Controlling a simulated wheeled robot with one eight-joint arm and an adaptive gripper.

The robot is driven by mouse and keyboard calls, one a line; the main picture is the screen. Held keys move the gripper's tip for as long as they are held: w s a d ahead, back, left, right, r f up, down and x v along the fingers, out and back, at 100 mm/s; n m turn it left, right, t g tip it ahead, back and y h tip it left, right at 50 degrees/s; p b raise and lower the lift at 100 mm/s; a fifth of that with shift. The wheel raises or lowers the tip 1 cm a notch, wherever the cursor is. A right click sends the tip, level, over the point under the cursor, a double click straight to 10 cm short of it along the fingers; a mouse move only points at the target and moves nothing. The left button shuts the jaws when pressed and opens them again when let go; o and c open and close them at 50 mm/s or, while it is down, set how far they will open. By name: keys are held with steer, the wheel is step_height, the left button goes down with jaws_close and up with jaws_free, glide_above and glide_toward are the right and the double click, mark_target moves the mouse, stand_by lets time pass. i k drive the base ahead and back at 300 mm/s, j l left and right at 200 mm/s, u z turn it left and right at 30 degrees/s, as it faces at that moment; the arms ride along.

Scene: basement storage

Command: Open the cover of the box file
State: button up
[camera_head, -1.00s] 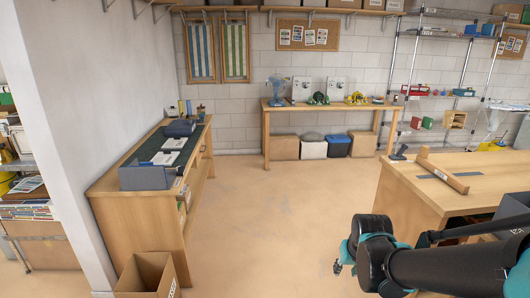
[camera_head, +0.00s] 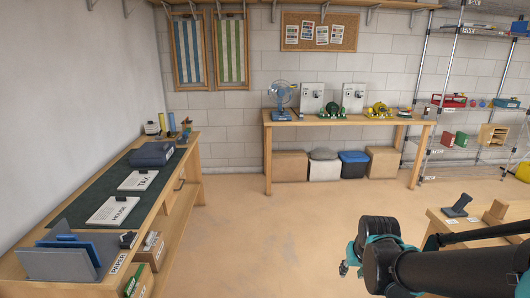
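A flat, dark blue box-like thing (camera_head: 152,153) lies near the far end of the left workbench (camera_head: 28,270), with its top looking shut. It may be the box file, but at this size I cannot tell. No other thing in view is clearly a box file. My gripper (camera_head: 346,266) is at the lower right, above the floor and well apart from the left bench. Its fingers are small and partly hidden by my arm, so I cannot tell whether it is open or shut.
A back table (camera_head: 340,121) holds a blue fan (camera_head: 281,97). Another table (camera_head: 462,226) is at right. The floor between is open.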

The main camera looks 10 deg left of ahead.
mark_target(155, 149)
steer(key=i+u, duration=0.2)
steer(key=i, duration=0.25)
steer(key=i+l+u, duration=0.15)
steer(key=i, duration=0.25)
steer(key=i+l+u, duration=0.2)
steer(key=i, duration=0.25)
steer(key=i+l+u, duration=0.2)
steer(key=i, duration=0.2)
steer(key=i+l+u, duration=0.25)
steer(key=u, duration=0.15)
steer(key=i+l+u, duration=0.6)
steer(key=l+u, duration=0.2)
steer(key=i+l+u, duration=0.15)
steer(key=l+u, duration=0.2)
steer(key=l, duration=0.2)
